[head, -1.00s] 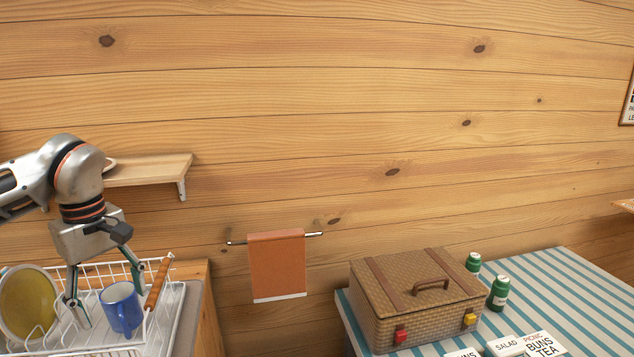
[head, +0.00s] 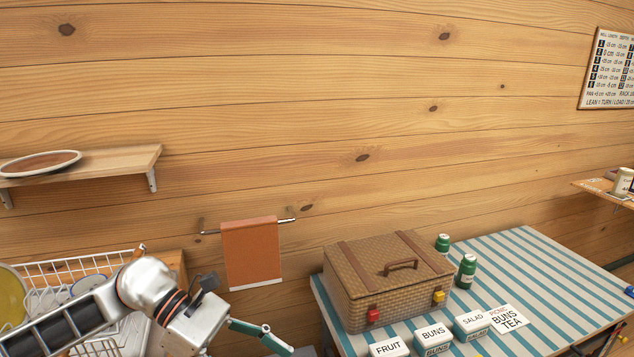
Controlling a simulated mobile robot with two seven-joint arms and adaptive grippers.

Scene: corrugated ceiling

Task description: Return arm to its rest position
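My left arm reaches in from the lower left, in front of the dish rack. My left gripper (head: 262,335) is at the bottom edge, pointing right and down. One green-tipped finger shows, spread out from the palm's line; the other is cut off below the frame. I see nothing held by the visible finger. The gripper is to the right of the rack and left of the wicker basket, apart from the basket.
The white dish rack (head: 75,266) holds a yellow plate (head: 10,297) and a blue mug (head: 88,284), partly hidden by my arm. A shelf (head: 120,163) bears a plate. An orange towel (head: 251,254) hangs on the wall. The wicker basket (head: 385,280) stands on the striped table (head: 540,270).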

